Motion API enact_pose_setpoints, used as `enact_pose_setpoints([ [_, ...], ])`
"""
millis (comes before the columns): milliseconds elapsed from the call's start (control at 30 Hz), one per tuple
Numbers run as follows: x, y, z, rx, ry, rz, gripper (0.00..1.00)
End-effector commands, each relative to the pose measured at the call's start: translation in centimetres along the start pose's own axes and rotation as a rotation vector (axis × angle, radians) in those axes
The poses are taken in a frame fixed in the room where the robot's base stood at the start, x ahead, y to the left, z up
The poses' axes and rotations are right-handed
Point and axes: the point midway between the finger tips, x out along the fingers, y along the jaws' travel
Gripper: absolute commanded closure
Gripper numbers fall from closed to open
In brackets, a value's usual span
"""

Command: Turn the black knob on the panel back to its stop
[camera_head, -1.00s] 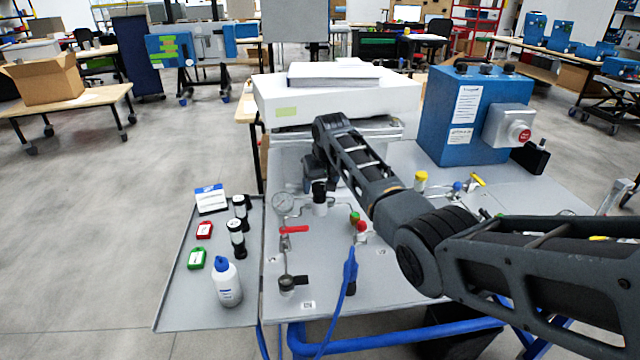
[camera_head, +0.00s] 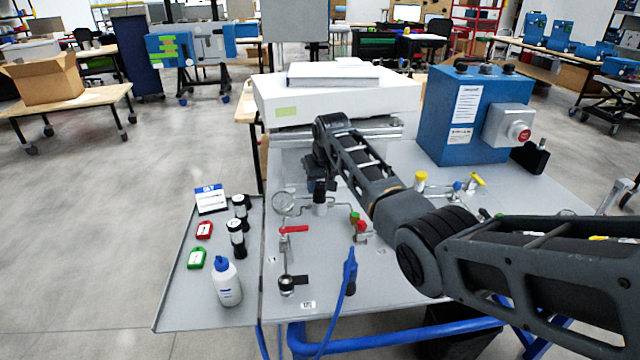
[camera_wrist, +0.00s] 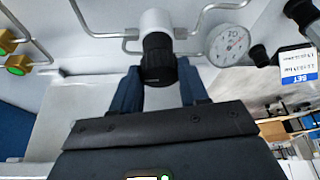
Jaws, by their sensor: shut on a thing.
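The black knob (camera_wrist: 158,60) sits on a white regulator body (camera_wrist: 156,22) between steel pipes in the wrist view. In the head view the knob (camera_head: 320,189) shows just below the end of my arm. My gripper (camera_wrist: 159,78) has one finger on each side of the knob and is shut on it. The finger contact is partly hidden by the knob and gripper body. In the head view my gripper (camera_head: 318,181) is small and partly hidden by my wrist. The grey panel (camera_head: 330,270) carries the knob.
A round gauge (camera_wrist: 228,42) is close beside the knob. A red-handled valve (camera_head: 293,230), a red knob (camera_head: 361,227) and a blue hose (camera_head: 350,268) are nearer on the panel. A side tray (camera_head: 180,300) holds a SET card (camera_head: 210,199), tags and a bottle (camera_head: 227,283).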

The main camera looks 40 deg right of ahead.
Motion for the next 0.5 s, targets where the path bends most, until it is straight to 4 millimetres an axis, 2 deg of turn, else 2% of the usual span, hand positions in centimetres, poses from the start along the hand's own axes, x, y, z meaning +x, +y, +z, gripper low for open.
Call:
enact_pose_setpoints([
  [267, 0.01, 0.11, -0.04, -0.113, 0.000, -0.048, 0.87],
  [500, 0.12, 0.30, -0.07, -0.302, 0.002, -0.127, 0.87],
])
